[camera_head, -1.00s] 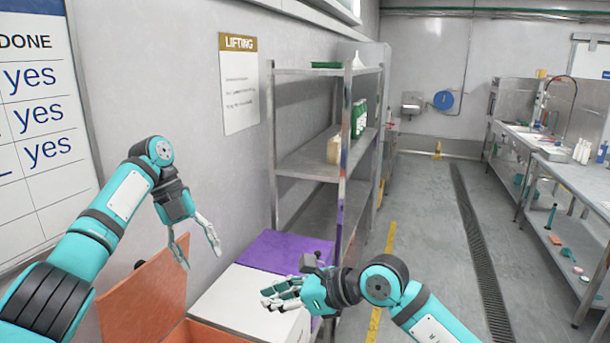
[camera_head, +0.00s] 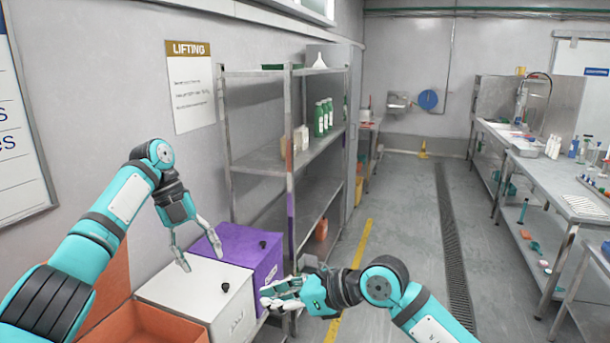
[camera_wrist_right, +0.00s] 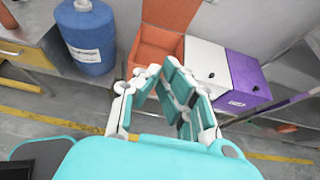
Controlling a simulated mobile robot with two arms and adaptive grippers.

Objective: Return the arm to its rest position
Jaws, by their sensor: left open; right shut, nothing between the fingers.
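My left gripper (camera_head: 196,247) is open and empty in the head view. It hangs fingers-down in front of the white box and the purple box. My right gripper (camera_head: 272,297) is shut with nothing in it, in front of the shelf foot and the purple box, pointing left. It also shows in the right wrist view (camera_wrist_right: 160,75), its fingers drawn together toward the orange box. Both arms are bent and held in the air in front of me.
An orange box (camera_head: 150,325), a white box (camera_head: 200,290) and a purple box (camera_head: 262,250) stand along the left wall. A metal shelf (camera_head: 262,157) holds green bottles (camera_head: 320,120). A blue drum (camera_wrist_right: 88,35) shows in the wrist view.

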